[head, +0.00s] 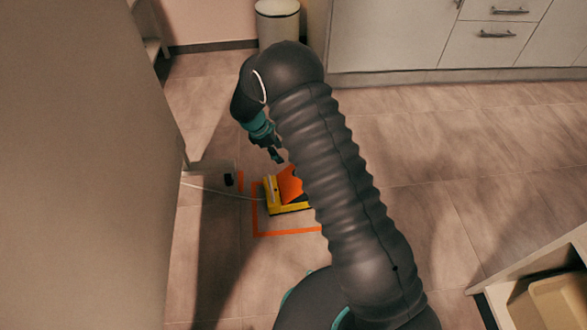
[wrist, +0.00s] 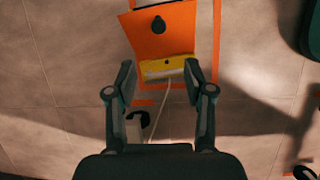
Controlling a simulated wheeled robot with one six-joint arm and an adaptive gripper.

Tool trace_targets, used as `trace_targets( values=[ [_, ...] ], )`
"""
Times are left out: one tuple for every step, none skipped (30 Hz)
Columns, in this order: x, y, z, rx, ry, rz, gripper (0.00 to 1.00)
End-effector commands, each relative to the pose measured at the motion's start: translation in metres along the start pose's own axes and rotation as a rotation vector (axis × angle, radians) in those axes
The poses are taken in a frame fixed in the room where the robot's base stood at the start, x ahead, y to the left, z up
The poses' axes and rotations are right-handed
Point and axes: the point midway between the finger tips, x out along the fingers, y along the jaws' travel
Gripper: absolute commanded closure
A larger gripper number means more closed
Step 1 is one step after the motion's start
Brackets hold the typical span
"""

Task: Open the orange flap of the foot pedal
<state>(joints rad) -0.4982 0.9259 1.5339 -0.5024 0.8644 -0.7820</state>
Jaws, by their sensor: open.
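The foot pedal (head: 273,198) stands on the floor, with a yellow body and an orange flap (head: 291,186). My arm hides its right part in the head view. In the wrist view the orange flap (wrist: 165,35), with a dark oval spot on it, fills the top middle, and the yellow edge of the pedal (wrist: 166,66) lies below it. The flap looks sloped, but I cannot tell how far it is raised. My gripper (head: 277,156) is open and empty, above and just behind the pedal. In the wrist view its fingertips (wrist: 160,72) lie either side of the yellow edge, apparently without touching it.
Orange tape (head: 285,232) marks the floor around the pedal. A pale cable (head: 215,188) runs left from it, past a small dark object (head: 228,180). A large grey panel (head: 85,170) closes off the left. A bin (head: 277,22) and cabinets (head: 395,40) stand behind.

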Motion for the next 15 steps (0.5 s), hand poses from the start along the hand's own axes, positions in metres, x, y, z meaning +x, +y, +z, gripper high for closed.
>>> trace_targets(
  values=[
    [0.0,0.001,0.0,-0.051,-0.001,0.004,0.47],
    [0.0,0.001,0.0,-0.078,-0.001,0.005,0.47],
    [0.0,0.001,0.0,-0.106,-0.001,0.005,0.47],
    [0.0,0.001,0.0,-0.123,-0.001,0.005,0.47],
    [0.0,0.001,0.0,-0.134,-0.001,0.005,0.47],
    [0.001,0.001,0.0,-0.145,-0.001,0.005,0.47],
    [0.003,0.001,0.0,-0.149,-0.001,0.005,0.47],
    [0.004,0.001,0.0,-0.152,-0.001,0.004,0.47],
    [0.008,0.001,0.0,-0.152,-0.001,0.004,0.47],
    [0.011,0.001,0.0,-0.152,-0.001,0.003,0.47],
    [0.015,0.001,0.0,-0.152,-0.001,0.003,0.47],
    [0.02,0.001,0.0,-0.151,-0.001,0.003,0.47],
    [0.025,0.001,0.0,-0.151,-0.001,0.002,0.47],
    [0.03,0.001,0.0,-0.151,-0.002,0.002,0.47],
    [0.038,0.001,0.0,-0.151,-0.002,0.002,0.47]
  ],
)
